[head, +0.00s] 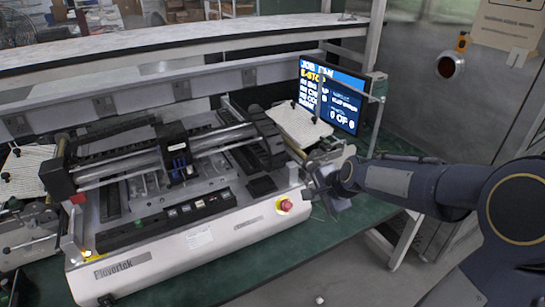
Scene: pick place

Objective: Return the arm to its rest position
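My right arm comes in from the right. Its gripper (325,190) is at the right end of the machine, just right of the red emergency button and in front of the white textured panel (299,125). The fingers are small and partly overlap the machine behind, so I cannot tell whether they are open or shut. I see no object clearly held in it. My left arm and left gripper are not in view.
A large white machine (200,248) with rails stands on a green bench (262,262). A red button (285,206) is on its front right corner. A monitor (331,95) stands behind. A shelf (180,48) spans the back. Floor is open at the lower right.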

